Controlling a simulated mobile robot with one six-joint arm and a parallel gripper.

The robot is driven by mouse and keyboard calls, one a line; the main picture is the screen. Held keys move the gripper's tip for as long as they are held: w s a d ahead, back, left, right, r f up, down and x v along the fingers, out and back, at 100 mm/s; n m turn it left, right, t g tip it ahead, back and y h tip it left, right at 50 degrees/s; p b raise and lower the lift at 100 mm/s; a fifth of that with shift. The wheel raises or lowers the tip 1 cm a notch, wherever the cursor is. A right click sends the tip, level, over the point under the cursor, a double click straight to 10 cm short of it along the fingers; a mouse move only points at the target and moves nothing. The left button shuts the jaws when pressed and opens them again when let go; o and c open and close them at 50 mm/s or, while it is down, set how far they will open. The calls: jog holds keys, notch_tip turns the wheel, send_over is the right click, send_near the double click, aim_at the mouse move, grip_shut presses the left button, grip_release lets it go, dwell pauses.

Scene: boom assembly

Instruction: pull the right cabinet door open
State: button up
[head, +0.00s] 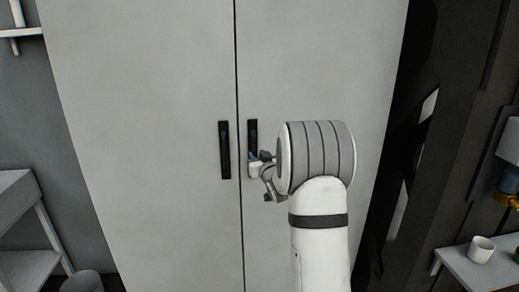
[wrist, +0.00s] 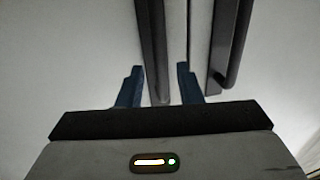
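The right cabinet door (head: 320,60) is a tall pale grey panel and is closed, level with the left door. Its black vertical handle (head: 253,134) stands just right of the seam, its lower part hidden by my gripper (head: 262,172). In the wrist view my gripper's two blue fingers (wrist: 158,80) are apart, with one dark handle bar (wrist: 153,40) between them. A narrow gap shows on each side of the bar, so the fingers do not look closed on it.
The left door (head: 140,90) has a matching black handle (head: 224,150) close by. A second handle also shows in the wrist view (wrist: 232,45), right of the fingers. A low table with a white cup (head: 481,249) stands at right, a grey shelf unit (head: 30,225) at left.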

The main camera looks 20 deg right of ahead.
aim_at(255, 152)
jog(key=w, duration=0.4)
jog(key=shift+d+p, duration=0.15)
jog(key=shift+p, duration=0.25)
jog(key=shift+c, duration=0.4)
grip_shut()
